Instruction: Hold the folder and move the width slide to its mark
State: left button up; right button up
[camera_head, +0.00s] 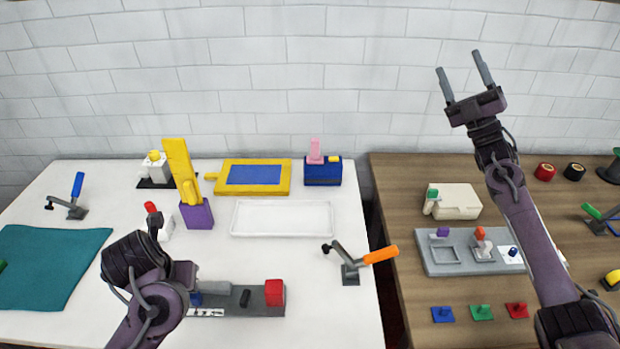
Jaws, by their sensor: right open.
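A long grey fixture (255,300) lies at the front of the white table, with a red block (274,292) at its right end and a small black piece on it. A blue piece (196,299) sits at its left, above a white strip with dark marks (207,313). This may be the folder with its width slide; I cannot tell for sure. My left arm covers its left end, and my left gripper's fingers do not show. My right gripper (464,75) is open and empty, raised high before the wall, far from the fixture.
A grey plate (445,267) with coloured knobs lies on the wooden table. An orange-handled clamp (378,255) juts past the white table's right edge. A white tray (282,234), purple-based yellow post (197,214) and teal cloth (45,262) also stand or lie on the white table.

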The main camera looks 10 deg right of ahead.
jog(key=w+a+f+n+g+y, duration=0.1)
jog(key=a+f+n+g+y, duration=0.3)
jog(key=a, duration=0.6)
jog(key=n+g+y, duration=0.4)
jog(key=n+g, duration=1.1)
jog(key=n, duration=0.1)
send_over(261, 300)
jog(key=w, duration=0.2)
notch_tip(261, 300, down, 23)
jog(key=d+f+n, duration=0.1)
jog(key=f, duration=0.1)
jog(key=s+d+f+n+g+h, duration=0.1)
jog(key=f+n, duration=0.3)
jog(key=shift+s+d+f+g+h, duration=0.25)
jog(key=shift+d+f+g+h, duration=0.05)
jog(key=shift+d, duration=0.1)
jog(key=d+f+n, duration=0.1)
jog(key=f, duration=0.1)
jog(key=s+d+f+n+h, duration=0.1)
jog(key=d+f+n, duration=0.2)
jog(key=f+n, duration=0.1)
jog(key=shift+s+d+g+h, duration=0.35)
jog(key=shift+g+h, duration=0.05)
jog(key=shift+f, duration=0.2)
jog(key=a, duration=0.2)
jog(key=w+a, duration=0.1)
jog(key=a, duration=0.4)
jog(key=shift+w+a, duration=0.15)
jog(key=shift+a, duration=0.05)
